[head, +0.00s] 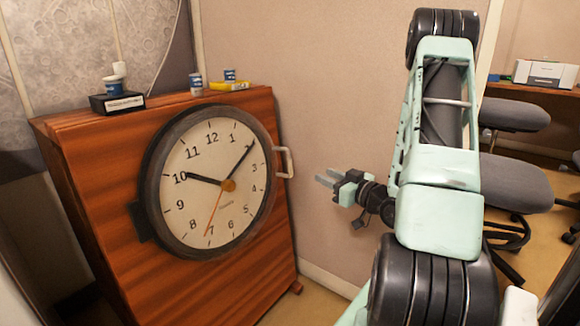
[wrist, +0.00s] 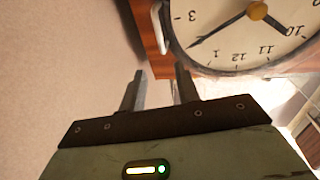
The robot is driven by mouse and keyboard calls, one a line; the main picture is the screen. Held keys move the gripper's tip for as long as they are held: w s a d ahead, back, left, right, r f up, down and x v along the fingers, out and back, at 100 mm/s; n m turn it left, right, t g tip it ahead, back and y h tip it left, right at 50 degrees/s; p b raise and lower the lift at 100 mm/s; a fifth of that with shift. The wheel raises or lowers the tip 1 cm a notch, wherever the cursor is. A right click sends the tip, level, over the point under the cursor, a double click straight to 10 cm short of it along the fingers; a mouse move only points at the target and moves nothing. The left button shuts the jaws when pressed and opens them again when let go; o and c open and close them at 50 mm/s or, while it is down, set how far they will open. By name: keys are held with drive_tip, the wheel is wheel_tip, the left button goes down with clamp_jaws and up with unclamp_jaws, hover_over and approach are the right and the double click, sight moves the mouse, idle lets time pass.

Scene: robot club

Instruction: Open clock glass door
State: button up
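The clock (head: 215,180) has a round white face, a dark rim and a glass front, set on the front of a wooden cabinet; its door looks shut. A pale handle (head: 284,162) sticks out from the rim's right side, and a dark hinge-like block (head: 141,221) is at the left. My gripper (head: 326,179) is open and empty, to the right of the handle and apart from it. In the wrist view the clock face (wrist: 240,25) appears upside down, with the handle (wrist: 160,25) beyond the two spread fingers of my gripper (wrist: 160,88).
The wooden cabinet (head: 90,180) carries small cups (head: 196,80), a black box (head: 117,103) and a yellow item (head: 230,86) on top. A bare wall (head: 330,90) stands behind my gripper. Grey chairs (head: 515,183) and a desk with a printer (head: 545,73) are at right.

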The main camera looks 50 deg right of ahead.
sight(290, 160)
drive_tip(key=w+b, duration=0.1)
drive_tip(key=w, duration=0.4)
drive_tip(key=w+d+b, duration=0.1)
drive_tip(key=w, duration=0.4)
drive_tip(key=w+b, duration=0.1)
drive_tip(key=w, duration=0.5)
drive_tip(key=shift+d, duration=0.4)
clamp_jaws()
